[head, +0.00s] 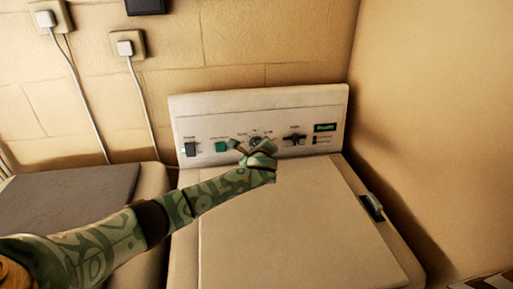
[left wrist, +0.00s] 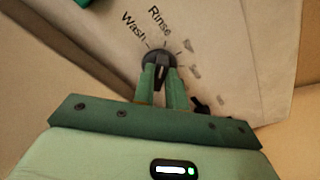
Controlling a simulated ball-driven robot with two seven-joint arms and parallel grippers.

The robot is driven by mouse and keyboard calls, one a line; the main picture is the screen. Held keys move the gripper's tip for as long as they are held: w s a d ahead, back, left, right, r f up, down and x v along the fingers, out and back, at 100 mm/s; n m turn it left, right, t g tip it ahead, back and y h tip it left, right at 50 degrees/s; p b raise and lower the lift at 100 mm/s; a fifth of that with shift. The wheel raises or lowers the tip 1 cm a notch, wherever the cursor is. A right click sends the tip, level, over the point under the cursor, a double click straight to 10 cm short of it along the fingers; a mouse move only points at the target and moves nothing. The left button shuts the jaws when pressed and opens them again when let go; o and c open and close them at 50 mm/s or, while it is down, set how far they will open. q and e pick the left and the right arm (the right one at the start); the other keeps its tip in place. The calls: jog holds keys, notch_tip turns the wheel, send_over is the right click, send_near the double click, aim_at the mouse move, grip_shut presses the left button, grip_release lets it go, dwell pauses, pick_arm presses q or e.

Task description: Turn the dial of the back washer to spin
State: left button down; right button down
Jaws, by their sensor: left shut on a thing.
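The washer (head: 290,215) stands against the back wall, with its control panel (head: 185,113) upright at the rear. A round dark dial (head: 256,139) is on the middle of the panel. My left gripper (head: 250,147) reaches it from the front left and partly covers it. In the left wrist view the dial (left wrist: 157,54) sits between the two green fingers of my left gripper (left wrist: 160,78), which are shut on its raised grip. "Wash" and "Rinse" are printed around it; the other marks are blurred. I cannot tell the exact setting. My right gripper is out of view.
A second dark knob (head: 295,138) is right of the dial. A dark switch (head: 190,149) and a green switch (head: 221,146) are to its left. Another appliance with a grey lid (head: 75,195) stands at left. A wall (head: 430,140) closes in the right side.

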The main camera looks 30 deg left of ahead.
pick_arm(q)
jog(key=shift+d+r+m+g+p, duration=0.1)
jog(key=shift+r+m+g+p, duration=0.05)
jog(key=shift+m+p, duration=0.65)
jog(key=shift+d+r+m+g+p, duration=0.15)
jog(key=shift+m+p, duration=0.35)
jog(key=shift+p, duration=0.6)
jog(key=shift+w+f+m+y+p, duration=0.15)
jog(key=shift+m+y+p, duration=0.15)
jog(key=shift+m+p, duration=0.65)
jog(key=shift+m+g+p, duration=0.4)
jog(key=shift+m+p, duration=0.05)
jog(key=shift+m, duration=0.6)
jog(key=shift+f, duration=0.1)
jog(key=c, duration=1.4)
grip_release()
jog(key=shift+c, duration=0.2)
